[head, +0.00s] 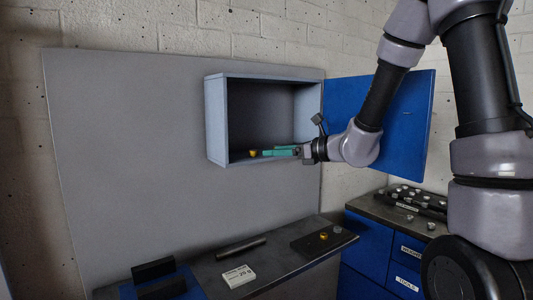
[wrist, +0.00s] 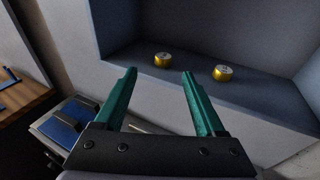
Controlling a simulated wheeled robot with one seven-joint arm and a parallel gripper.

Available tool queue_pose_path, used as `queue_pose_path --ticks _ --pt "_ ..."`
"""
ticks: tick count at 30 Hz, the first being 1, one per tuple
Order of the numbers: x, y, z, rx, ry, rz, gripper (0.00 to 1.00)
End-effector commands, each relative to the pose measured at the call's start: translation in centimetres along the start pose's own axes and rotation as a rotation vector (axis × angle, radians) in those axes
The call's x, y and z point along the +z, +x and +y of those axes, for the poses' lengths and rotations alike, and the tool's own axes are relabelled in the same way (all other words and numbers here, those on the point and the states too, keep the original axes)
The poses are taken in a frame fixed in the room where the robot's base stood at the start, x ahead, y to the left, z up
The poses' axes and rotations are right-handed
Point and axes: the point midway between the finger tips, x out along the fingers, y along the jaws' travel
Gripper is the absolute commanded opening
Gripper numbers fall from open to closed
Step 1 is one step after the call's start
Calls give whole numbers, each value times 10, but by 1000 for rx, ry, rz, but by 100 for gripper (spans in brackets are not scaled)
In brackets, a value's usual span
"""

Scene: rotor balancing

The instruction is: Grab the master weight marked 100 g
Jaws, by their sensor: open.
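Two brass weights stand on the floor of the open wall cabinet: the left weight (wrist: 162,60) and the right weight (wrist: 222,73). Their top marks are too small to read, so I cannot tell which is 100 g. My gripper (wrist: 158,73) is open and empty, its green fingers pointing into the cabinet. The left weight shows just beyond the gap between the fingertips; the right one is to the right of the right finger. In the head view one brass weight (head: 253,153) shows left of my gripper (head: 265,152); the other is not clearly visible there.
The grey cabinet (head: 215,120) has side walls and a raised floor near my fingers. Its blue door (head: 405,125) stands open to the right. Below are a workbench (head: 205,268) with a white card (head: 239,276) and a dark plate (head: 310,246) carrying small parts.

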Motion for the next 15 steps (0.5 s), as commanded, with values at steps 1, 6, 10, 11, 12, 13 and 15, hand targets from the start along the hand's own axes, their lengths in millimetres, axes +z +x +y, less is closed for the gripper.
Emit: queue_pose_path --ticks 1,6,10,11,12,13,15 --pt "0 9 1 4 0 0 72" --pt "0 34 0 3 -2 0 72" --pt "0 43 1 3 -3 1 72" --pt "0 45 0 3 -3 1 72" --pt "1 48 -1 3 -3 0 72" --pt "1 52 -2 4 -3 0 72" --pt "1 63 -4 3 -3 1 72"
